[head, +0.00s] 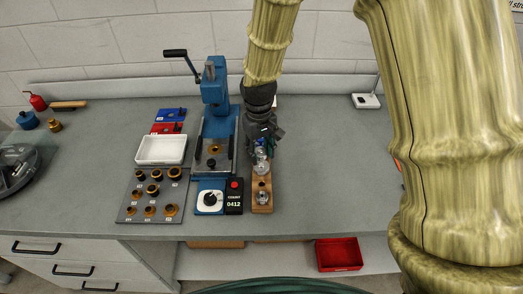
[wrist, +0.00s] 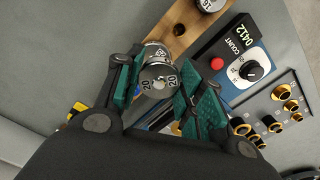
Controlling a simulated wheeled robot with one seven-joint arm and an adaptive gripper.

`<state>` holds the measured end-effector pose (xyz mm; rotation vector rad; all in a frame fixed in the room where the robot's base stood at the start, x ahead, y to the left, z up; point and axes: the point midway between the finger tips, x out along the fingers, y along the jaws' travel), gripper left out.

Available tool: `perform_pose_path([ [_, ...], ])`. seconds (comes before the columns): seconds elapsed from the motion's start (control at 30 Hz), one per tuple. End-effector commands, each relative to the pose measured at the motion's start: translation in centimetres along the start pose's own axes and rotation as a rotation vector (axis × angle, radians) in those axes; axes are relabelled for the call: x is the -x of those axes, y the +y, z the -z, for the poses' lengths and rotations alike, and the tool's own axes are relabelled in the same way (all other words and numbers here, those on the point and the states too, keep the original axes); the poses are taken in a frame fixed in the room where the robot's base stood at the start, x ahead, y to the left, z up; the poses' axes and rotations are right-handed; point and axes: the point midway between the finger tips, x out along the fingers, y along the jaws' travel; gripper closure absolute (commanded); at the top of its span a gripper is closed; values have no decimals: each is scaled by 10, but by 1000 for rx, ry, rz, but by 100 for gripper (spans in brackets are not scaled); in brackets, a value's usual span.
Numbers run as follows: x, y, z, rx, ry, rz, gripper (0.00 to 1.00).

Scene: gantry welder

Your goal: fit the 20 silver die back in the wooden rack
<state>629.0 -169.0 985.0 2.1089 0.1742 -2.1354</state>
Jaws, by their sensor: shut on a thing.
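The silver die (wrist: 158,78), marked 20 on its face, sits between the green-padded fingers of my gripper (wrist: 165,88) in the wrist view. My gripper is shut on it. In the head view my gripper (head: 262,138) is over the far part of the wooden rack (head: 262,208), and silver metal shows below the fingers. The rack (wrist: 190,40) also shows in the wrist view, with a dark empty hole (wrist: 179,29) beside the held die. Another silver die (head: 263,198) stands at the rack's near end. I cannot tell whether the held die touches the rack.
Left of the rack are a counter box (head: 234,203) with a red button and a blue dial box (head: 210,199). A blue press (head: 215,85), a white tray (head: 161,150) and a grey plate of brass rings (head: 127,210) stand further left.

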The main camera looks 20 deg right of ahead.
Motion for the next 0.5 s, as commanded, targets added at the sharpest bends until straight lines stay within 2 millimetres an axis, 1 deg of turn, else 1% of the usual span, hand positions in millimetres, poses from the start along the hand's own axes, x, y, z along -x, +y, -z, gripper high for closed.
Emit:
perform_pose_path([
  [0.03,6,0,-7,66,-5,-1,95],
  [0.2,4,3,-28,324,-7,-4,95],
  [0.3,3,1,-36,457,-2,1,95],
  [0.4,2,-2,-42,556,5,6,95],
  [0.5,1,-5,-45,616,10,10,95],
])
